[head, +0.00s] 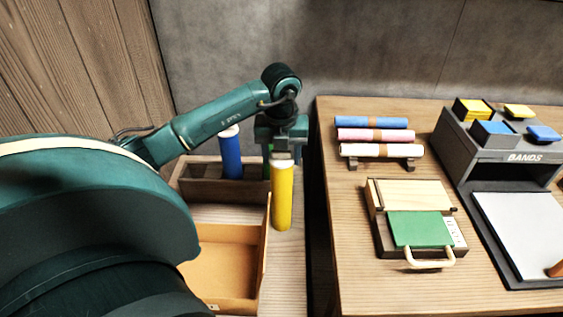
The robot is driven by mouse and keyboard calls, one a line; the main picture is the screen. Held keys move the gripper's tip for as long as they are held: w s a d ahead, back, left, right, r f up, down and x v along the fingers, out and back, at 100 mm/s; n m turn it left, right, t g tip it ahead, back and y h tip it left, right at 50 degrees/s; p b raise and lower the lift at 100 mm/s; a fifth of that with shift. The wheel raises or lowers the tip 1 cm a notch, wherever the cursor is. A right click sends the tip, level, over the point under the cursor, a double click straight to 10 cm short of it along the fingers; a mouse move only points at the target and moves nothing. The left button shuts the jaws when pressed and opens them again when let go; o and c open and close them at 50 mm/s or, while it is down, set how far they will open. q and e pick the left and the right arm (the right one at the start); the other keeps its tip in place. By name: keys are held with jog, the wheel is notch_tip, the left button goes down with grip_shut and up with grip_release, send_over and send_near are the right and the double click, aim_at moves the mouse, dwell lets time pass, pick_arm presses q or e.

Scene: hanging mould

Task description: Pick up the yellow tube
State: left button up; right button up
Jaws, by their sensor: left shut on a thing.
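The yellow tube (283,200) hangs upright under my left gripper (284,158), which is shut on its white-capped top end. The tube is at the right edge of the left table, just right of an open cardboard box (225,262). I cannot tell whether its lower end touches the table. My left arm comes in from the left and covers much of the left side. My right gripper is not in view.
A wooden rack (195,182) behind the box holds a blue tube (231,157) and a partly hidden green one. Across a gap, the right table (345,270) bears rolls (376,135), a green-topped device (419,229) and a grey bands stand (525,157).

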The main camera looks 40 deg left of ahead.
pick_arm(q)
jog(key=c, duration=0.4)
jog(key=shift+r, duration=0.1)
